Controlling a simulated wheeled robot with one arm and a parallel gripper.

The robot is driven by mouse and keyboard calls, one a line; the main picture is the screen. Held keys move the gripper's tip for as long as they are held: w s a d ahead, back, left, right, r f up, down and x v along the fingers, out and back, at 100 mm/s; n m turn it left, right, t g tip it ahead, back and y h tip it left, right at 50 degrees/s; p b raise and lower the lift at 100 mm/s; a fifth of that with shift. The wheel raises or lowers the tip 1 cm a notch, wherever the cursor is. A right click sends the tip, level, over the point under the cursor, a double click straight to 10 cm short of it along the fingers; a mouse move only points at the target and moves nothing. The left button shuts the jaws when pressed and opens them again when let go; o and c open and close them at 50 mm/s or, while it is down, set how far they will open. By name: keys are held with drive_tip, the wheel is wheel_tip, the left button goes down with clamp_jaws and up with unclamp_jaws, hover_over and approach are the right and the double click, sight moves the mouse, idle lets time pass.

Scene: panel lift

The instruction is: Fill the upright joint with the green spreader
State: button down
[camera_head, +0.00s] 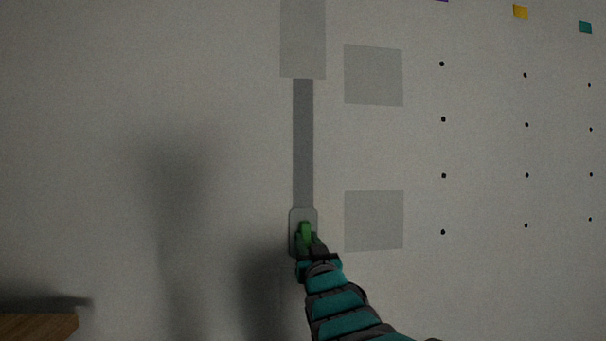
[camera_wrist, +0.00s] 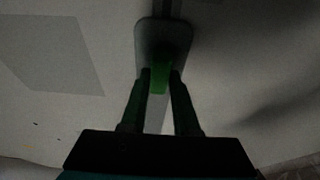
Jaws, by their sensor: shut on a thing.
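The upright joint (camera_head: 303,140) is a dark grey vertical strip on the pale wall in the head view. Its top meets a lighter grey rectangle, and its lower part goes behind the spreader. The spreader has a grey plate (camera_head: 294,221) and a green handle (camera_head: 305,231). My gripper (camera_head: 307,245) is shut on the green handle. The plate lies over the joint's lower part, at or close to the wall; I cannot tell whether it touches. The wrist view shows the plate (camera_wrist: 163,35) across the joint (camera_wrist: 167,8), with the handle (camera_wrist: 160,77) between my fingers (camera_wrist: 158,82).
Pale grey squares (camera_head: 373,75) and (camera_head: 374,221) lie right of the joint. Several dark dots (camera_head: 443,119) mark the wall further right, with yellow (camera_head: 520,12) and teal (camera_head: 585,27) patches above. A wooden surface (camera_head: 38,327) is at the lower left. The wall left of the joint is bare.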

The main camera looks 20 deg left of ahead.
wheel_tip(320, 180, down, 7)
idle(0.7)
drive_tip(key=shift+s+d, duration=0.1)
drive_tip(key=s+d, duration=0.3)
drive_tip(key=s, duration=0.3)
drive_tip(key=shift+d, duration=0.3)
idle(1.1)
